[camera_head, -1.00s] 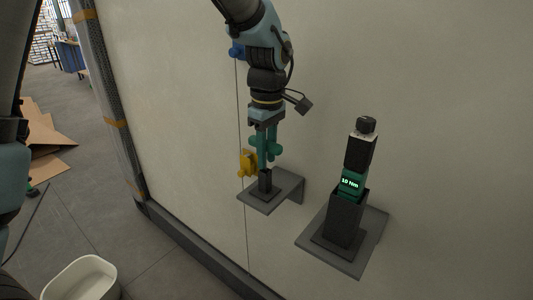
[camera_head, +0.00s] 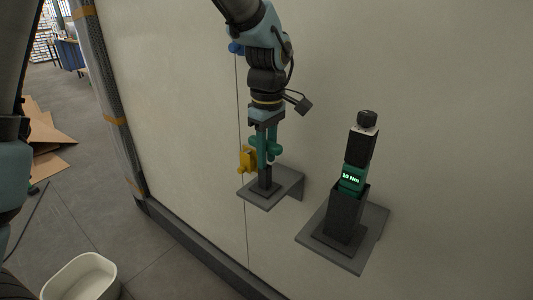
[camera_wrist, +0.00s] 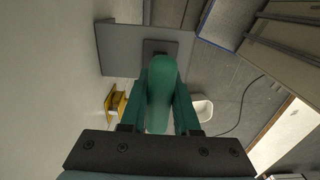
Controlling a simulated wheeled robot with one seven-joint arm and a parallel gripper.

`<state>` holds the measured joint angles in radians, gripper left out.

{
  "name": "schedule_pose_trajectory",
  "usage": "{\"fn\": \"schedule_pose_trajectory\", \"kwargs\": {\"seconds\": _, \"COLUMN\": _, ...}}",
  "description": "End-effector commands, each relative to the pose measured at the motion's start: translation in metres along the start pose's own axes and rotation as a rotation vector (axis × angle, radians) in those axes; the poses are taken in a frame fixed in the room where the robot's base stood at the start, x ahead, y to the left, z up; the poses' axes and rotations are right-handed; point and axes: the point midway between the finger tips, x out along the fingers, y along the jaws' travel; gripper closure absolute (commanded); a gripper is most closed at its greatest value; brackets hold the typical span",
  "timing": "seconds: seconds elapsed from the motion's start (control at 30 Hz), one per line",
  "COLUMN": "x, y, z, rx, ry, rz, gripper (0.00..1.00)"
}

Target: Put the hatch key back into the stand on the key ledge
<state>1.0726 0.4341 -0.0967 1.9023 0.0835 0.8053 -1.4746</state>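The hatch key (camera_head: 274,146) has a green rounded handle, upright over the small dark stand (camera_head: 265,185) on the left grey key ledge (camera_head: 287,186). Its lower end meets the stand's top; how deep it sits in the stand I cannot tell. My gripper (camera_head: 265,150) comes from above, its green fingers closed on the handle. In the wrist view the handle (camera_wrist: 160,95) lies between both fingers and hides the key's shaft and the stand's opening. The ledge (camera_wrist: 118,50) shows behind it.
A second ledge (camera_head: 377,222) at right bears a dark holder (camera_head: 342,217) with a tool showing "10 Nm" (camera_head: 352,180). A yellow part (camera_head: 247,158) is on the wall left of the stand. A white bin (camera_head: 80,276) stands on the floor.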

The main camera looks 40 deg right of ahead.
Motion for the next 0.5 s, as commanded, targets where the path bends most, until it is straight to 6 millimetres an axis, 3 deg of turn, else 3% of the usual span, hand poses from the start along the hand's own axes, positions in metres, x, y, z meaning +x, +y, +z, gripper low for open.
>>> {"fn": "schedule_pose_trajectory", "kwargs": {"seconds": 0.03, "x": -0.0002, "y": 0.0, "z": 0.0, "rx": 0.0, "ry": 0.0, "rz": 0.0, "gripper": 0.64}}
{"fn": "schedule_pose_trajectory", "kwargs": {"seconds": 0.3, "x": -0.0002, "y": 0.0, "z": 0.0, "rx": 0.0, "ry": 0.0, "rz": 0.0, "gripper": 0.36}}
{"fn": "schedule_pose_trajectory", "kwargs": {"seconds": 0.5, "x": 0.0, "y": -0.0001, "z": 0.0, "rx": 0.0, "ry": 0.0, "rz": 0.0, "gripper": 0.36}}
